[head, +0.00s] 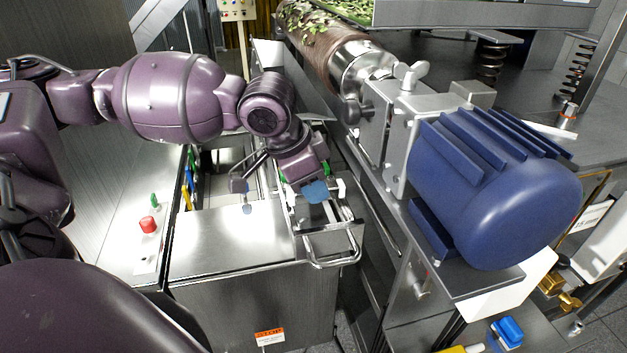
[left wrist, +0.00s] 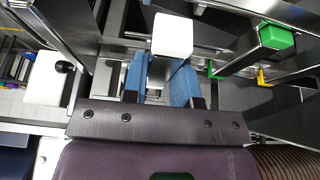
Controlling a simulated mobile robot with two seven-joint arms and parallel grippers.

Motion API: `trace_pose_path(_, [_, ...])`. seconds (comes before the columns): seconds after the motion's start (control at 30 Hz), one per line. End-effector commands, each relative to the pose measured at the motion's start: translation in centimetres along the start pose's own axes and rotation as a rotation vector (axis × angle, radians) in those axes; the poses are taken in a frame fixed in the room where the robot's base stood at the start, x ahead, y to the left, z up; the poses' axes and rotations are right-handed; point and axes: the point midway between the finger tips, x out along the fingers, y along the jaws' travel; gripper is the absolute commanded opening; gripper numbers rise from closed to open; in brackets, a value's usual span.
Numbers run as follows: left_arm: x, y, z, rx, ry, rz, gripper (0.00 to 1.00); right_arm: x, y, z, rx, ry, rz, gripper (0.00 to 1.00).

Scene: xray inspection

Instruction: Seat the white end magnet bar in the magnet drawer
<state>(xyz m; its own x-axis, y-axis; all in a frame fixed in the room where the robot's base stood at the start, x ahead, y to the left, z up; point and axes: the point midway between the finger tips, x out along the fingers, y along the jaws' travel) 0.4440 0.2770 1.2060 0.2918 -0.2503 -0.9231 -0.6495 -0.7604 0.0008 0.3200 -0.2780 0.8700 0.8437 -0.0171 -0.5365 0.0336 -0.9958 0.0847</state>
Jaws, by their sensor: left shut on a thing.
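My left gripper (head: 315,191) has blue fingertips and reaches down over the open steel magnet drawer (head: 326,228), near its handle end. In the left wrist view the blue fingers (left wrist: 161,82) are shut on the white end magnet bar (left wrist: 173,36), whose square white cap sticks out beyond the fingertips. A small white piece of it shows beside the fingers in the head view (head: 341,188). The gripper hides most of the bar, and I cannot tell whether the bar touches its slot. My right gripper is not in view.
A green-capped bar (left wrist: 277,37) stands close to the right in the left wrist view. A blue motor (head: 490,185) and its grey housing flank the drawer on the right.

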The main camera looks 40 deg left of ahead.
Motion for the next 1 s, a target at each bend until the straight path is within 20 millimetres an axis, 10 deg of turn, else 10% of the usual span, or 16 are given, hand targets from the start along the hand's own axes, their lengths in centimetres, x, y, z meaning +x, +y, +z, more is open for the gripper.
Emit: trace_pose_path(1.0, [1.2,0.0,0.5,0.000,0.000,-0.001,0.00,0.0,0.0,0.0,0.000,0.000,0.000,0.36])
